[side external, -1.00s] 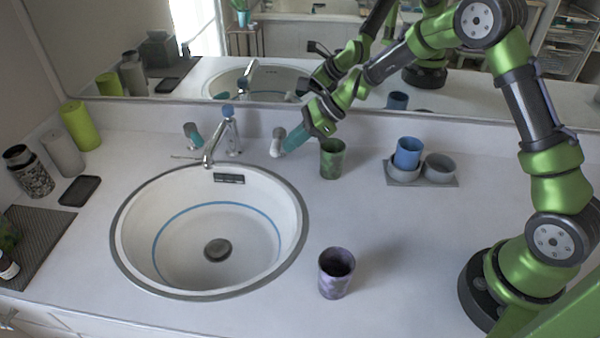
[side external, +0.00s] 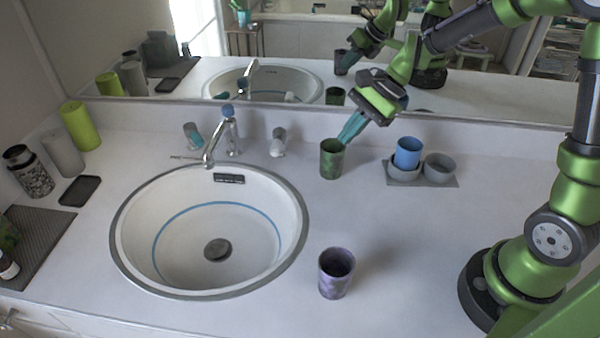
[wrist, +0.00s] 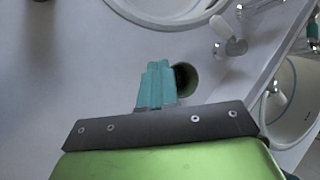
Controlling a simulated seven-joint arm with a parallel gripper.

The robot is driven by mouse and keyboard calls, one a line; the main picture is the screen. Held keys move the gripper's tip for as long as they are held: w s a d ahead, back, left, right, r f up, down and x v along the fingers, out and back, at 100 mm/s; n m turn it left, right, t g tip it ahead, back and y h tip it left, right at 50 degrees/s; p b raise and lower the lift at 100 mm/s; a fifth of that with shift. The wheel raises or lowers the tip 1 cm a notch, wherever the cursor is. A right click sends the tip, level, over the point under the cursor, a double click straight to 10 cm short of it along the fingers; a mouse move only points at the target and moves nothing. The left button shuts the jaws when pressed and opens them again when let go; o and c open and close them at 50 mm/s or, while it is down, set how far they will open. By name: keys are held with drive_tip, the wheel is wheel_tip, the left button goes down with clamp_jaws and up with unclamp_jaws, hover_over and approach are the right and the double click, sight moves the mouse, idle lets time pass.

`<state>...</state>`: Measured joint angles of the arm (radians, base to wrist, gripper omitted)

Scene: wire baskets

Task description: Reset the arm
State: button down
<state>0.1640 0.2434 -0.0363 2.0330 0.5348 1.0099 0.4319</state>
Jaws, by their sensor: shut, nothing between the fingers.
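My gripper (side external: 350,128) has teal fingers and is shut with nothing between them. In the side external view it is just above and to the right of a green cup (side external: 332,160), close to its rim. In the wrist view the shut fingers (wrist: 156,84) point across the counter, with the green cup (wrist: 187,77) just to their right and partly hidden by them. The cup stands upright on the counter.
A round sink (side external: 130,235) with a faucet (side external: 222,140) is at left. A purple cup (side external: 337,274) stands right of it. A blue cup (side external: 408,152) and a grey cup (side external: 439,167) are in a holder (side external: 450,183). A mirror (side external: 300,80) lines the back.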

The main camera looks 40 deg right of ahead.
drive_tip(key=s+r+n+t+h, duration=0.2)
drive_tip(key=s+r+n, duration=0.3)
drive_tip(key=s, duration=0.3)
drive_tip(key=s+r+n+t+h, duration=0.2)
drive_tip(key=s+r+n, duration=0.4)
drive_tip(key=s+n, duration=0.1)
drive_tip(key=shift+s, duration=0.75)
